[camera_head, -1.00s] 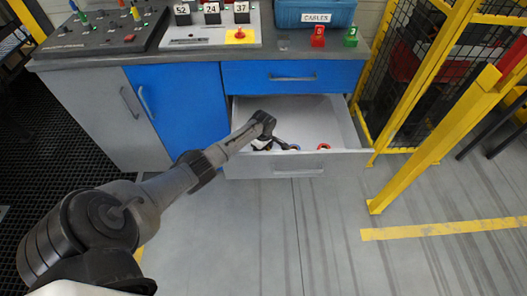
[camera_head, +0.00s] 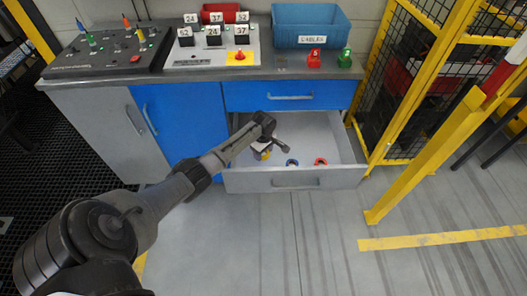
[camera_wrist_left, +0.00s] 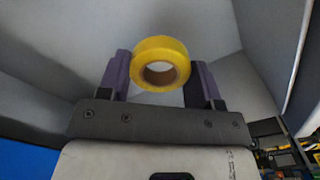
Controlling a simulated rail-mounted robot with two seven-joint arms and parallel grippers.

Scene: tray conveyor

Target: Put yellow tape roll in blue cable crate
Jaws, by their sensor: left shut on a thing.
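The yellow tape roll (camera_wrist_left: 160,50) is between the two purple fingers of my left gripper (camera_wrist_left: 158,75) in the left wrist view, and the gripper is shut on it. In the head view my left gripper (camera_head: 264,153) is over the open drawer, with a bit of yellow showing under the wrist. The blue cable crate (camera_head: 310,20), labelled CABLES, stands on the worktop at the back, above and to the right of the gripper. My right gripper is not in view.
The open grey drawer (camera_head: 290,178) also holds a blue roll (camera_head: 292,162) and a red roll (camera_head: 321,161). A yellow post (camera_head: 432,155) rises at the right.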

